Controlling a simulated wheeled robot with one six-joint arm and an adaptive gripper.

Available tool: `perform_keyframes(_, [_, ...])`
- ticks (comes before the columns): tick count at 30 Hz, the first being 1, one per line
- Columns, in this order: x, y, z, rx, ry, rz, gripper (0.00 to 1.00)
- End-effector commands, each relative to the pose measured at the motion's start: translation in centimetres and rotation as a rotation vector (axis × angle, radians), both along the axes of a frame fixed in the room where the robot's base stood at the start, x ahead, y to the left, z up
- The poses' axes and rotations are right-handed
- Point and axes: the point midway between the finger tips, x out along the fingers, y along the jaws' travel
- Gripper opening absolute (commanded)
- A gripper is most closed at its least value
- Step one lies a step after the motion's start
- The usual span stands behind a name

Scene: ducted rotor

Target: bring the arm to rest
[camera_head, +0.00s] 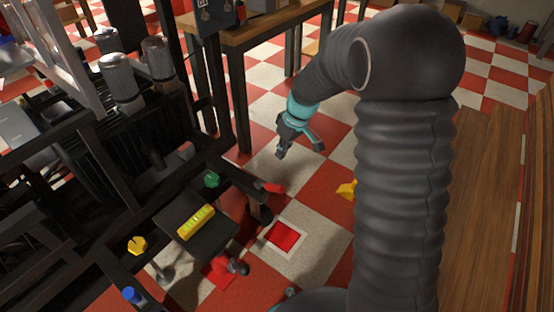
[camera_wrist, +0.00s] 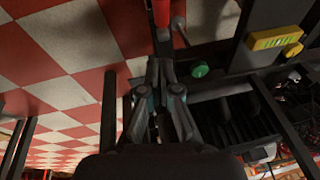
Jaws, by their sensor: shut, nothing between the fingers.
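My gripper (camera_head: 281,151) hangs at the end of my dark ribbed arm, above the red and white checkered floor and to the right of the dark metal frame. In the wrist view my gripper (camera_wrist: 160,66) has its fingers together at the centre, with nothing between them. The gripper touches nothing that I can see.
The dark frame (camera_head: 185,170) fills the left, with a yellow block (camera_head: 195,222), a green knob (camera_head: 211,180), a yellow knob (camera_head: 137,245) and a blue knob (camera_head: 130,294). A wooden table (camera_head: 262,27) stands behind. A red square (camera_head: 283,236) lies on the floor. Open floor lies beyond.

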Motion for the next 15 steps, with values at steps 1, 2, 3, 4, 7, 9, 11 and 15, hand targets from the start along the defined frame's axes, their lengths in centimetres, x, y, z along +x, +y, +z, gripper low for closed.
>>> perform_keyframes(1, [-0.02,-0.26,0.67,0.001,-0.002,-0.001,0.0])
perform_keyframes(2, [-0.03,-0.37,0.9,0.001,-0.002,-0.001,0.0])
perform_keyframes(3, [-0.05,-0.47,1.14,0.001,-0.002,-0.002,0.0])
perform_keyframes(4, [-0.07,-0.56,1.29,0.0,-0.002,-0.003,0.0])
perform_keyframes(7, [-0.11,-0.69,1.55,0.001,-0.001,-0.003,0.0])
perform_keyframes(9, [-0.13,-0.71,1.6,0.0,-0.001,-0.002,0.0])
perform_keyframes(11, [-0.13,-0.7,1.6,0.0,-0.001,-0.002,0.0])
perform_keyframes(15, [-0.12,-0.68,1.59,0.001,-0.002,-0.002,0.0])
